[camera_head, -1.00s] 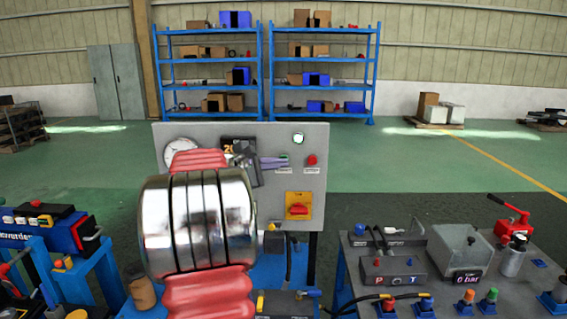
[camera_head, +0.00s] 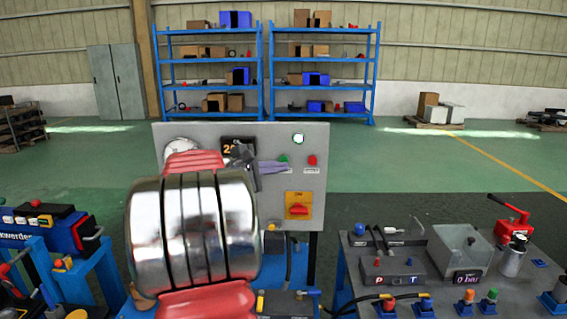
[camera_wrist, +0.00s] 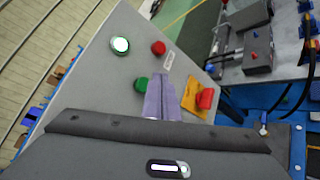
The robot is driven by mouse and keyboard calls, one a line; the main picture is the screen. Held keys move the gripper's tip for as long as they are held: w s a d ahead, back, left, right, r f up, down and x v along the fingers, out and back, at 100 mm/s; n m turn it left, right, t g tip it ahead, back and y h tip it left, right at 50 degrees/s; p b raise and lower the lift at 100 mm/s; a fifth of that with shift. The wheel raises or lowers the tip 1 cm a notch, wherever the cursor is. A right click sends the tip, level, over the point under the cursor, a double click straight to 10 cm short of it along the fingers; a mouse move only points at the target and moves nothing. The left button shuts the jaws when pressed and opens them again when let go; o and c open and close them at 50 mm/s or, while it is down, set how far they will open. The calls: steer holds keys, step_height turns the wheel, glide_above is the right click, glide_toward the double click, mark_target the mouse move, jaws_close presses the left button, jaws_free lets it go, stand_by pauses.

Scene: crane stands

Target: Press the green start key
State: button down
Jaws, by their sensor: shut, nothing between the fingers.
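The green start key (camera_head: 283,158) is on the grey panel (camera_head: 222,194), left of a red key (camera_head: 312,160). It also shows in the wrist view (camera_wrist: 141,84), beside the left edge of my fingers. My gripper (camera_head: 284,167) is shut and empty, its purple-grey fingers pointing right with tips just below the green key in the head view. In the wrist view the closed fingers (camera_wrist: 163,78) overlap the key's right edge. I cannot tell whether they touch it. A round lamp (camera_head: 298,139) above glows white with a green rim.
A yellow plate with a red switch (camera_head: 298,207) is lower on the panel. A gauge and a display (camera_head: 238,149) are partly hidden behind my arm. A bench (camera_head: 400,290) with hydraulic parts stands right. Blue shelves (camera_head: 265,75) are far behind.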

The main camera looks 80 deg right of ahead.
steer(key=a, duration=0.3)
steer(key=shift+s+a, duration=0.15)
steer(key=shift+s, duration=0.25)
stand_by(0.9)
steer(key=a+f+m+t+y, duration=0.25)
steer(key=a+f, duration=0.35)
steer(key=f, duration=0.4)
steer(key=w+a+f+m+t+y, duration=0.1)
steer(key=w+a+f+t+y, duration=0.2)
steer(key=a, duration=0.5)
steer(key=w+a+f+m+t+y, duration=0.1)
steer(key=w+a+f, duration=0.2)
steer(key=w+a, duration=0.45)
steer(key=w+a+f+t+y, duration=0.1)
steer(key=w+a+t+y, duration=0.1)
steer(key=a, duration=1)
steer(key=w+a+t+y, duration=0.1)
steer(key=w+a+t, duration=0.15)
steer(key=a, duration=0.85)
steer(key=a+r+n+t+y, duration=0.2)
steer(key=a+n+y, duration=0.1)
steer(key=a, duration=1.5)
steer(key=shift+s+r+n+t, duration=0.25)
steer(key=shift+n+t, duration=0.15)
steer(key=shift+n, duration=0.35)
